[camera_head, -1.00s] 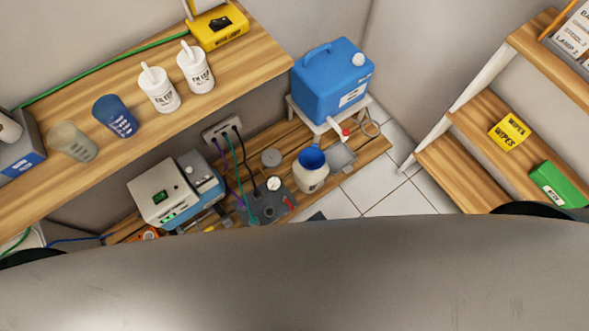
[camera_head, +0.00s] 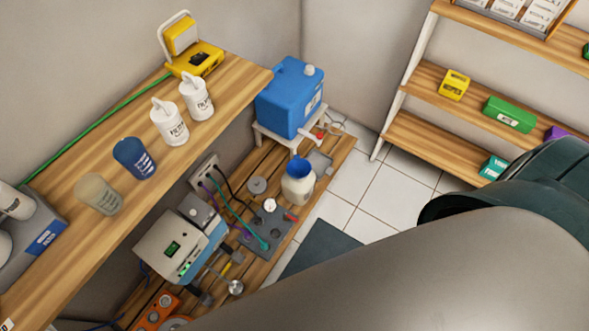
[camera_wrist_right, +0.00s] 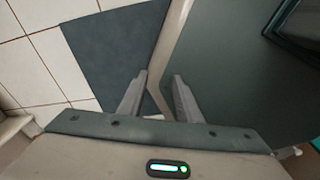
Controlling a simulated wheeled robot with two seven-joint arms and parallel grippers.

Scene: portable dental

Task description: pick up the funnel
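The blue funnel (camera_head: 301,167) sits in the mouth of a whitish jug (camera_head: 298,187) on the low wooden slatted platform, below the blue water canister. Its rim faces up and its lower part is hidden inside the jug. My right gripper (camera_wrist_right: 158,76) shows in the right wrist view with its two fingers apart and nothing held between them. The funnel is not in that view. A large grey part of my arm fills the lower right of the head view and hides the floor there. My left gripper is not in view.
A blue canister (camera_head: 289,98) on a white stand is behind the jug. A gauge plate with hoses (camera_head: 262,228) is in front-left of it. A wooden shelf (camera_head: 100,235) overhangs at left. A dark mat (camera_head: 318,250) and white tiles lie right of the platform.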

